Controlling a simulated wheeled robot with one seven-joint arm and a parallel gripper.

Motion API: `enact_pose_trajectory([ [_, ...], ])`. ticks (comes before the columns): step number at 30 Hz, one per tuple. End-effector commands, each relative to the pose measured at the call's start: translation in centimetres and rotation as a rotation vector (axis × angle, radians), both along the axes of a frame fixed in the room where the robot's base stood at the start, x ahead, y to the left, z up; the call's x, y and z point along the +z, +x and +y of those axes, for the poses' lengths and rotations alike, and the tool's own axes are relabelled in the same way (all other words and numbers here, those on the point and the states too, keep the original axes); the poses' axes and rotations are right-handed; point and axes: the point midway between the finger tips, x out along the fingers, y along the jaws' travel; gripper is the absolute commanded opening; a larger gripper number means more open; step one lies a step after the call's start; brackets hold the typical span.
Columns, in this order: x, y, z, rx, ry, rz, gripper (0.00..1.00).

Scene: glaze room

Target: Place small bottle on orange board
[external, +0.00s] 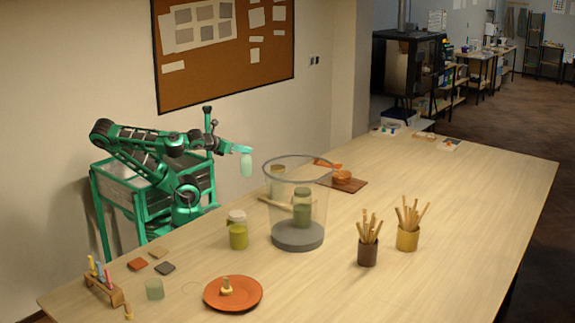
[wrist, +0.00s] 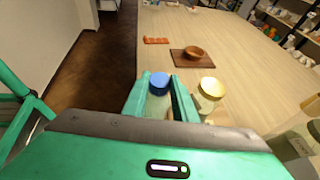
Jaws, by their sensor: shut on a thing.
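My gripper (wrist: 163,100) is shut on the small bottle, whose blue cap (wrist: 159,80) shows between the green fingers in the wrist view. The bottle's pale body is mostly hidden by the fingers. In the external view my gripper (external: 243,157) is raised above the table's far left edge; the bottle is hard to tell from the fingers there. A flat orange piece (wrist: 156,40), perhaps the orange board, lies ahead in the wrist view. It also shows partly behind the clear container in the external view (external: 326,163). Nothing visible stands on it.
A red-brown board (external: 357,186) with an orange bowl (external: 342,177) lies beside the orange piece. A large clear container (external: 317,215) stands in front. A yellow-lidded jar (wrist: 211,88) is close right of my gripper.

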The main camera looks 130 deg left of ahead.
Motion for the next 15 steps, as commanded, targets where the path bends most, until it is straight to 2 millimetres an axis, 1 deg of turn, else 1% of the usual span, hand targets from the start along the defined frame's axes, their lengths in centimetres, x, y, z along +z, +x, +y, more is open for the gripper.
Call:
enact_pose_trajectory([
  [5,1.4,2.5,3.1,-0.032,-0.006,-0.001,0.0],
  [9,2.9,4.5,6.6,-0.055,-0.007,-0.003,0.0],
  [11,3.4,5.1,8.2,-0.059,-0.007,-0.004,0.0],
  [15,4.3,6.3,12.3,-0.065,-0.008,-0.004,0.0],
])
